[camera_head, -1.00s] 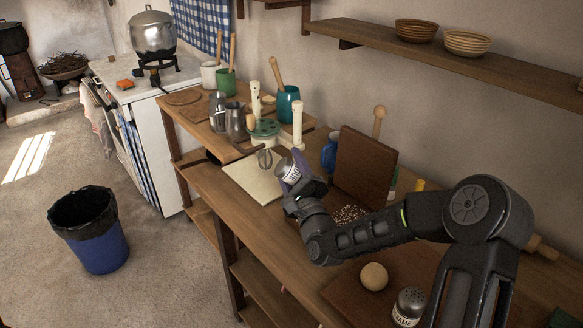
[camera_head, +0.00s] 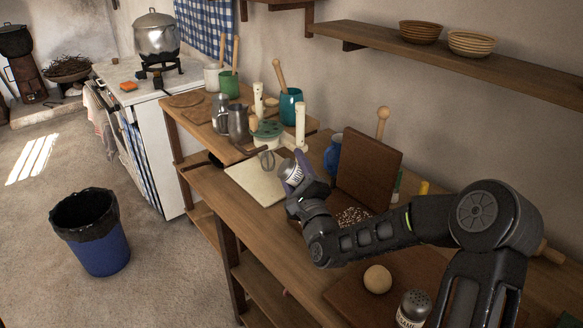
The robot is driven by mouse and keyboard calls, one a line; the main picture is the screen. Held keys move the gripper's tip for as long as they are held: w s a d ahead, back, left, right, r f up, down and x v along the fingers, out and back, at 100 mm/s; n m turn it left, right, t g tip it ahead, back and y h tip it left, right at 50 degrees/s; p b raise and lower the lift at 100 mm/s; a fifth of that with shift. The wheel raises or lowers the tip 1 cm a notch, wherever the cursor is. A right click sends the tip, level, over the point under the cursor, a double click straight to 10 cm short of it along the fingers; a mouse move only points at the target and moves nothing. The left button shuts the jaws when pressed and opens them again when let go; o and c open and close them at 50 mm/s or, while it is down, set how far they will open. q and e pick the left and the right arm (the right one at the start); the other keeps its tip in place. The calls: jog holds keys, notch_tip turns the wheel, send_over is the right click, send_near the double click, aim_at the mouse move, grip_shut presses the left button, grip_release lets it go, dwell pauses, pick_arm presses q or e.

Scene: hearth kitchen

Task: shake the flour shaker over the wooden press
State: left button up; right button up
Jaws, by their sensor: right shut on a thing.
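My right gripper (camera_head: 299,180) is shut on a small pale shaker with dark lettering, the flour shaker (camera_head: 291,173). The shaker is tilted, and the gripper hides part of it. It is held near the pale board, to the left of the wooden press. The wooden press (camera_head: 368,168) stands open on the counter with its dark brown lid upright. Pale specks lie on its lower part, which is partly hidden behind my right arm. My left gripper is out of view.
A pale board (camera_head: 255,181) with a whisk lies left of the gripper. A dough ball (camera_head: 377,279) sits on a brown board at the front. A labelled shaker (camera_head: 413,308) stands beside it. Utensils and cups crowd the back left.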

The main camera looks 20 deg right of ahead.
jog(key=shift+d, duration=0.1)
jog(key=w+d+b, duration=0.2)
jog(key=d, duration=0.5)
jog(key=shift+w+d, duration=0.2)
jog(key=shift+d, duration=0.2)
jog(key=shift+w+a+b, duration=0.25)
jog(key=shift+a+b, duration=0.05)
jog(key=shift+a, duration=0.3)
jog(key=shift+s+d, duration=0.25)
jog(key=shift+d, duration=0.3)
